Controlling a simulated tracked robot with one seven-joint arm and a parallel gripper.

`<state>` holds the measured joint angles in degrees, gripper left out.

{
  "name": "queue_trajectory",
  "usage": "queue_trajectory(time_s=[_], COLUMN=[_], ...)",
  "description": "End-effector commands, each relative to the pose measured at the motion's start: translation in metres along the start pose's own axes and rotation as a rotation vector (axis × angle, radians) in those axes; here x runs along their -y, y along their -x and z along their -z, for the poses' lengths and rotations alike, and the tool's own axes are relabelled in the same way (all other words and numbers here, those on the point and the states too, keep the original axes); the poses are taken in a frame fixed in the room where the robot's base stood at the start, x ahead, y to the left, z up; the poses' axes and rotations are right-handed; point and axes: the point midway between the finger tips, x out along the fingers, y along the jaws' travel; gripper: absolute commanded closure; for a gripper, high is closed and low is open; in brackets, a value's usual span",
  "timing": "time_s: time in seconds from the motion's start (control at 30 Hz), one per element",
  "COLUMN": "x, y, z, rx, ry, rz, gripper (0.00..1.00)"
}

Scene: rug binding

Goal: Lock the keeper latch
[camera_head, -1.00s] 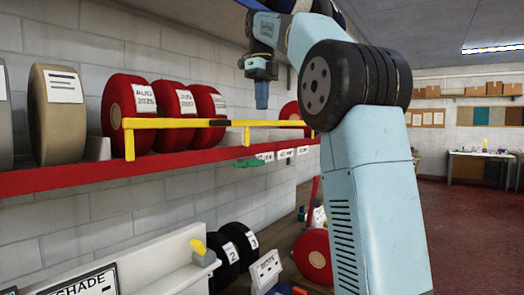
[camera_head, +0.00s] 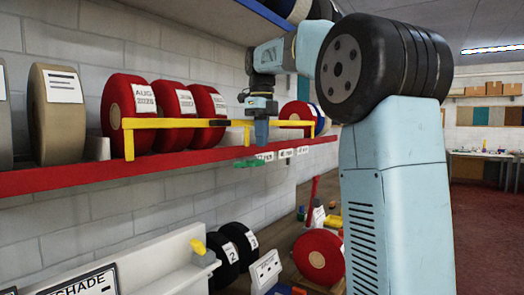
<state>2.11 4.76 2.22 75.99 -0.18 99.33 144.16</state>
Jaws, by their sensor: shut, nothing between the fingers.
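A yellow keeper bar (camera_head: 165,122) runs along the front of the red rolls on the red shelf. A small black piece (camera_head: 218,122) sits on the bar near its middle. A green tab (camera_head: 249,162) shows at the shelf's front edge, just below and left of my gripper. My gripper (camera_head: 262,133) points down with its blue fingers shut and empty, in front of the right part of the bar. I cannot tell whether it touches the bar or the tab. Which of these small parts is the latch is not clear.
Red rolls (camera_head: 128,112) stand behind the bar on the red shelf (camera_head: 60,182), with a tan roll (camera_head: 55,115) to the left. A blue shelf (camera_head: 215,13) hangs above. A red roll (camera_head: 318,257) and black rolls (camera_head: 224,258) are below.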

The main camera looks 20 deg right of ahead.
Motion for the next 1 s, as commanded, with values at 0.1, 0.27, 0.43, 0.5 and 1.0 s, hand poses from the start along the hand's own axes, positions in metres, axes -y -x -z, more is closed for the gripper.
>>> queue_trajectory(time_s=[0.1,0.27,0.43,0.5,1.0], x=[-0.001,-0.001,-0.001,-0.001,0.009], y=[-0.017,-0.031,-0.037,-0.038,-0.038], z=[0.000,0.000,-0.001,-0.001,0.005], rx=[-0.001,0.000,0.000,0.000,0.001], ry=[0.000,0.001,0.001,0.002,-0.014], rz=[-0.001,0.000,0.000,0.000,0.000], gripper=[1.00,1.00,1.00,1.00,1.00])
